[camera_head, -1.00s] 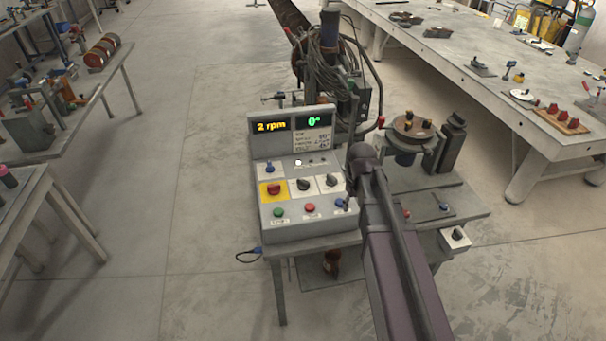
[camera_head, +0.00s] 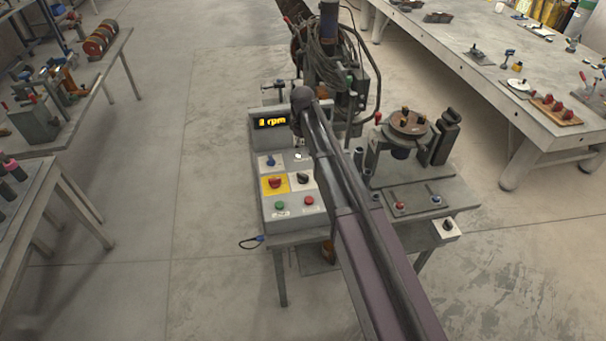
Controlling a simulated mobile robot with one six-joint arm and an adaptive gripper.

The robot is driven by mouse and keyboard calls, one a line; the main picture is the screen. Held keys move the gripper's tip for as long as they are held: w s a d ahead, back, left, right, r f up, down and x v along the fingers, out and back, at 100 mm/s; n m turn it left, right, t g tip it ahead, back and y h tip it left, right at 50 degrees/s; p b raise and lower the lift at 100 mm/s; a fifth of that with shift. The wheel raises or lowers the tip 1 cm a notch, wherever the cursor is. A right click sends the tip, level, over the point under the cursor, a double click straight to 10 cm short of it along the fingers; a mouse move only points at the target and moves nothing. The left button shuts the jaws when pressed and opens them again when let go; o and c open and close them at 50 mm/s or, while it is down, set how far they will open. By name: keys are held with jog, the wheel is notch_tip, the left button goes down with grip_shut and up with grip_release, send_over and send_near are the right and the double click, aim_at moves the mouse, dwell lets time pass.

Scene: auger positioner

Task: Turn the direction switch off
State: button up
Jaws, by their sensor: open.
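The grey control box (camera_head: 290,216) stands on the left of a small metal table. Its sloped face carries a red knob on a yellow plate (camera_head: 275,183), a black rotary knob on a white plate (camera_head: 303,178), a green button (camera_head: 280,205) and a red button (camera_head: 308,200). I cannot read the labels, so I cannot tell which knob is the direction switch. My arm crosses in front of the box and hides its right part, including another black knob seen earlier. My gripper does not show; only arm links are visible.
The lit yellow display (camera_head: 271,122) reads in rpm. A round turntable (camera_head: 409,124) stands right of my arm. A small white box with a black knob (camera_head: 447,225) sits at the table's front right corner. A long workbench (camera_head: 470,82) is at right; the floor between is clear.

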aim_at(303, 174)
jog(key=shift+f, duration=0.15)
notch_tip(303, 174, down, 14)
jog(key=b, duration=1.3)
jog(key=shift+r+b, duration=0.25)
jog(key=shift+b, duration=0.15)
jog(key=shift+d, duration=0.1)
grip_shut()
